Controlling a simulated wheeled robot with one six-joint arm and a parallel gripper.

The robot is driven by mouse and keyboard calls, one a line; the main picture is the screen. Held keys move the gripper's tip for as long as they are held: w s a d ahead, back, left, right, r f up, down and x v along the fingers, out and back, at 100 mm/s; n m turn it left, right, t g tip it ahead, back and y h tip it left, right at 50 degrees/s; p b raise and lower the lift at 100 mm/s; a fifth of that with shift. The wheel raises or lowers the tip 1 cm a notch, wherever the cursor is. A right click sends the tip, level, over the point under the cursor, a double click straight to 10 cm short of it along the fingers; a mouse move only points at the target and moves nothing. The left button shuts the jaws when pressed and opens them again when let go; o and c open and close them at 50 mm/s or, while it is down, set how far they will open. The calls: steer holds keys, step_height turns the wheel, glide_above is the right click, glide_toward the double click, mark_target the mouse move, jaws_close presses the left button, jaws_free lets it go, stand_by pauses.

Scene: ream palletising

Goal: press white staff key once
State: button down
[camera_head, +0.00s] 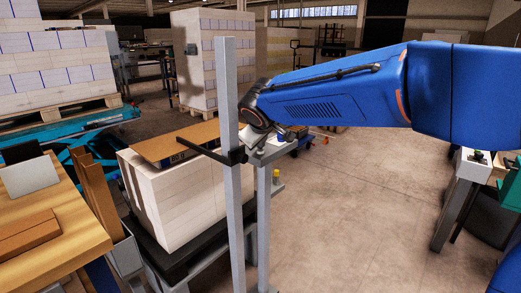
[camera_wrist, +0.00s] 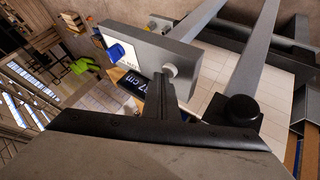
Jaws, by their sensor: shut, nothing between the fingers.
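The staff is a grey upright post (camera_head: 228,150) with a black side arm (camera_head: 215,152) reaching over the stack. A grey control box on it (camera_wrist: 190,60) shows in the wrist view. A round whitish key (camera_wrist: 169,71) sits on its near face, and a blue key on a white plate (camera_wrist: 117,51) is at its left end. A dark display with white figures (camera_wrist: 131,88) is below. My gripper (camera_wrist: 160,80) is shut and empty, its tips close to the whitish key; I cannot tell if they touch it. In the head view its fingers are mostly hidden by the post.
A pale stack of reams (camera_head: 185,195) with a brown board (camera_head: 175,143) on top stands left of the post. A wooden table (camera_head: 70,235) is at the left front. Wrapped pallets (camera_head: 205,60) stand behind. The floor (camera_head: 360,210) is clear at right centre.

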mark_target(261, 155)
steer(key=shift+r, duration=0.9)
steer(key=shift+r, duration=0.15)
steer(key=shift+r, duration=2.35)
steer(key=s+d+f+m+g+h, duration=0.1)
steer(key=s+d+f+m, duration=0.15)
steer(key=s+d, duration=0.7)
steer(key=s+d+f+m+g, duration=0.15)
steer(key=s+d+f, duration=0.35)
steer(key=d, duration=0.8)
steer(key=s+d+f+m+g, duration=0.1)
steer(key=s+d+f+m, duration=0.2)
steer(key=s, duration=0.9)
steer(key=s+d+f+m+g, duration=0.1)
steer(key=s+d+f+m, duration=0.1)
steer(key=s+d+f, duration=0.5)
steer(key=s+f, duration=0.3)
steer(key=s, duration=0.2)
steer(key=shift+f+m, duration=0.35)
steer(key=shift+m, duration=0.05)
